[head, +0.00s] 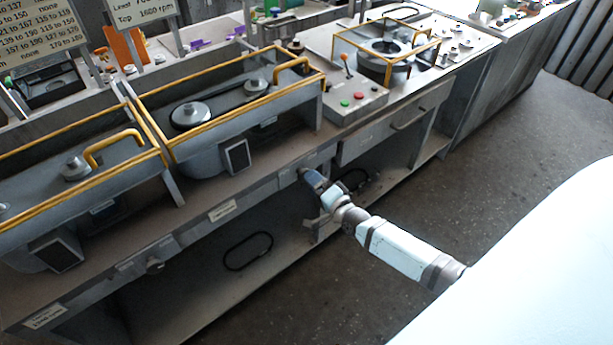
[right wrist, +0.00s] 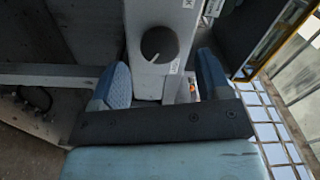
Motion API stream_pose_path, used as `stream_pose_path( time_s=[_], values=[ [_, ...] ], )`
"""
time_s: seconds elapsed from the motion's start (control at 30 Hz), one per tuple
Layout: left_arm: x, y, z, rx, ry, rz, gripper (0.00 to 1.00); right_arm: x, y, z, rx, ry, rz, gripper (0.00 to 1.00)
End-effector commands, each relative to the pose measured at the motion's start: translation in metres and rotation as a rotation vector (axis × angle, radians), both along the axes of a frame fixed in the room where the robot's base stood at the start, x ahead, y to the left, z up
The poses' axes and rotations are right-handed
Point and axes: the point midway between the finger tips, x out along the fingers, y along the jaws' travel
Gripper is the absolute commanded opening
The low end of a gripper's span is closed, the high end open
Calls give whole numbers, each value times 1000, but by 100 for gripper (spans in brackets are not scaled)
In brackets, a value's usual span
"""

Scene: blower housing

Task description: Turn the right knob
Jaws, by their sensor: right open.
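The right knob (right wrist: 159,44) is a dark round knob on a pale grey panel, seen face-on in the right wrist view. My right gripper (right wrist: 162,62) is open, with one blue finger to each side of the knob's panel. The knob lies a little beyond the line between the fingertips, and neither finger touches it in this view. In the head view my right gripper (head: 313,180) is at the front edge of the bench, and it largely hides the right knob. Another dark knob (head: 154,266) is on the bench front at lower left. My left gripper is not in view.
A drawer (head: 398,125) is right of my gripper. An open lower shelf (head: 200,290) holds black belts. The floor in front is clear.

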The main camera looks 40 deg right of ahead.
Motion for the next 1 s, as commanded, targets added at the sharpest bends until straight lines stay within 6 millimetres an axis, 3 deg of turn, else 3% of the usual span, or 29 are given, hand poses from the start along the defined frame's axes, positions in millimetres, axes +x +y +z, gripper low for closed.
stream_pose_path(
  time_s=[0.2, 0.4, 0.6, 1.0],
  values=[
    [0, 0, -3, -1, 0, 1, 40, -53, -4, -1, 1, 1, 1, 71],
    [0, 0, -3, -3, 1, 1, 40, -82, -7, 0, 0, 0, 0, 71],
    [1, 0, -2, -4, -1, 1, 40, -92, -7, 1, 0, -2, 0, 71],
    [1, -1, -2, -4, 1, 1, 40, -93, -7, 1, 1, -1, -1, 71]
  ],
)
